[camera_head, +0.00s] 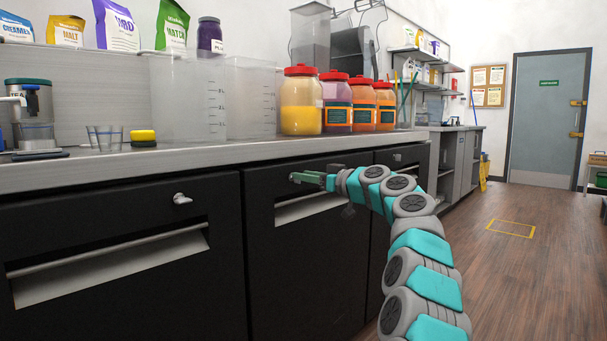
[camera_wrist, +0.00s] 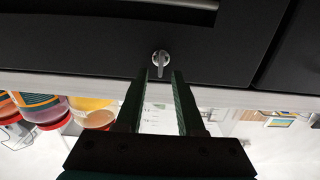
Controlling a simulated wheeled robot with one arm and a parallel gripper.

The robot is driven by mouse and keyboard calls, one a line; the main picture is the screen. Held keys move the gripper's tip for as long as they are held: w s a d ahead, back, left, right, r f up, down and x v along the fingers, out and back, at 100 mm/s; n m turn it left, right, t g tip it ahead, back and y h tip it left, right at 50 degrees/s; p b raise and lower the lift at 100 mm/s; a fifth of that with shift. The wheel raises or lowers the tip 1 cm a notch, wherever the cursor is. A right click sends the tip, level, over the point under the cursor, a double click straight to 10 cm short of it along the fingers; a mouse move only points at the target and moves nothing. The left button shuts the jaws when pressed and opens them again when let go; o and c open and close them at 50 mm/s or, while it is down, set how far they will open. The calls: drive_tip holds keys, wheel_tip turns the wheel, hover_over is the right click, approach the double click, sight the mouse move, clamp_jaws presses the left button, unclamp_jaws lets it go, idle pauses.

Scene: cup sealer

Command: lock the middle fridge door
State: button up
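The middle fridge door (camera_head: 300,265) is black and looks closed, with a pale recessed handle (camera_head: 310,207). My gripper (camera_head: 308,177) is at its upper part, just below the counter edge. The wrist view is upside down, with the door at the top. There, the silver lock knob (camera_wrist: 161,59) has a narrow tab pointing down in the picture, between my fingertips. My gripper (camera_wrist: 161,76) is open, with a gap between its two green-lined fingers. I cannot tell whether the tab touches either finger. In the head view the gripper mostly hides this lock.
The left door (camera_head: 120,270) has its own silver lock (camera_head: 181,199), and the right door has another (camera_head: 397,157). The steel counter (camera_head: 200,155) above holds jars (camera_head: 301,105), clear containers and a yellow sponge (camera_head: 143,135). The wooden floor (camera_head: 540,270) at right is clear.

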drive_tip(key=shift+w+a, duration=0.35)
drive_tip(key=shift+a, duration=0.1)
drive_tip(key=shift+c, duration=0.3)
clamp_jaws()
